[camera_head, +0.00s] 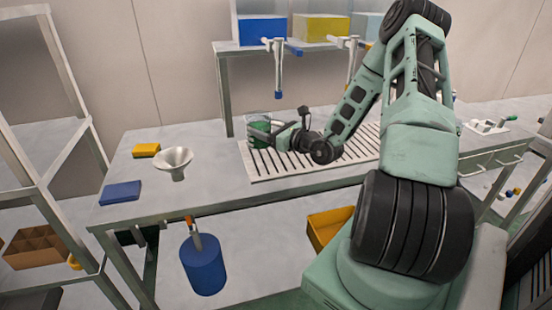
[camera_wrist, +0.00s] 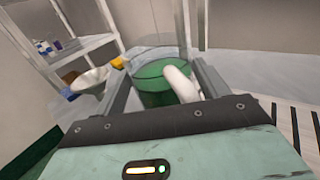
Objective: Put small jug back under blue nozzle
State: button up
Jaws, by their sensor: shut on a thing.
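The small jug (camera_head: 257,124) is clear with green liquid in it. In the wrist view the jug (camera_wrist: 160,88) stands between my gripper's fingers, its white handle (camera_wrist: 181,84) facing me. My gripper (camera_head: 262,134) is shut on it above the far left end of the slotted grate. The blue nozzle (camera_head: 279,84) hangs from a tap below the blue tank (camera_head: 262,29). In the head view the jug appears below and slightly left of the nozzle tip. I cannot tell whether the jug touches the grate.
The slotted grate (camera_head: 262,174) lies on the table. A funnel (camera_head: 173,164), a yellow block (camera_head: 146,150) and a blue block (camera_head: 121,192) are on the left. A yellow tank (camera_head: 320,28) with its own nozzle stands right of the blue tank. A shelf rack (camera_head: 45,190) stands left.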

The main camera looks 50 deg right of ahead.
jog(key=d+r+m+h, duration=0.2)
jog(key=d+r+h, duration=0.1)
jog(key=d, duration=0.4)
jog(key=shift+s+d+f, duration=0.1)
jog(key=shift+s+f, duration=0.05)
jog(key=shift+f, duration=1.35)
jog(key=shift+s+d+f, duration=0.1)
jog(key=shift+s+f, duration=0.05)
jog(key=shift+f, duration=1.35)
jog(key=shift+s+d+f, duration=0.1)
jog(key=shift+s+f, duration=0.05)
jog(key=shift+f, duration=1.35)
jog(key=shift+f, duration=0.2)
jog(key=o, duration=1.4)
jog(key=shift+o, duration=0.2)
